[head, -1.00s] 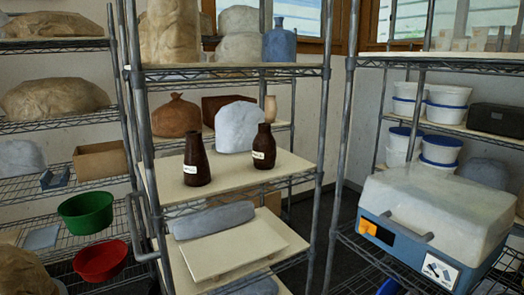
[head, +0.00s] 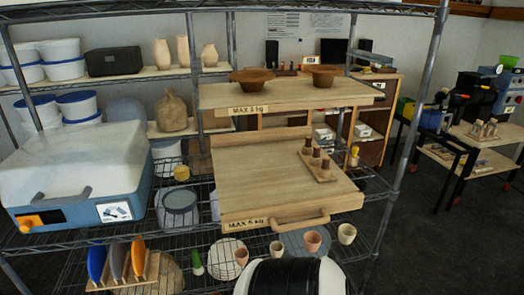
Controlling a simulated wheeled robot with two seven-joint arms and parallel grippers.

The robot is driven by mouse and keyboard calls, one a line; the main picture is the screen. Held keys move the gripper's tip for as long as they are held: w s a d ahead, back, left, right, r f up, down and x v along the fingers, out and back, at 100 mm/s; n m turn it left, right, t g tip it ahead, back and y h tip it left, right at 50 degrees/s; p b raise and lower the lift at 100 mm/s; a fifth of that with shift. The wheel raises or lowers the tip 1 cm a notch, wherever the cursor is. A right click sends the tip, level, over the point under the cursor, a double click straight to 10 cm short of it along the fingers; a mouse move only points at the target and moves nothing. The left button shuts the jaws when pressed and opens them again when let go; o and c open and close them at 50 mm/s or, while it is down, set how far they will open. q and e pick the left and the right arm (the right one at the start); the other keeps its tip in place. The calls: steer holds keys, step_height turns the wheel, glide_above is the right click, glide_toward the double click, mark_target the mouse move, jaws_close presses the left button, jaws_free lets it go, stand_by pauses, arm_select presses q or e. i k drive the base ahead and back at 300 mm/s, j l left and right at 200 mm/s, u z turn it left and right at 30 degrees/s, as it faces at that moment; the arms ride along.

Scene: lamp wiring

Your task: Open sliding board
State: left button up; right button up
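A pale wooden board (head: 260,185) marked "MAX 5 kg" is in the middle of the head view, on a wire shelf rack. It has a wooden bar handle (head: 300,219) on its front edge. A small wooden stand with several brown pegs (head: 318,161) rests on its right part. How far either board is pulled out is hard to tell. Neither gripper shows.
A blue and white machine (head: 80,190) stands on the left of the rack. Several small cups (head: 312,241) and a plate rack (head: 118,264) are below the board. A metal rack post (head: 408,125) stands right of the boards. Open floor (head: 440,235) lies to the right.

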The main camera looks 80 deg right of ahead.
mark_target(261, 179)
steer(key=z, duration=2.7)
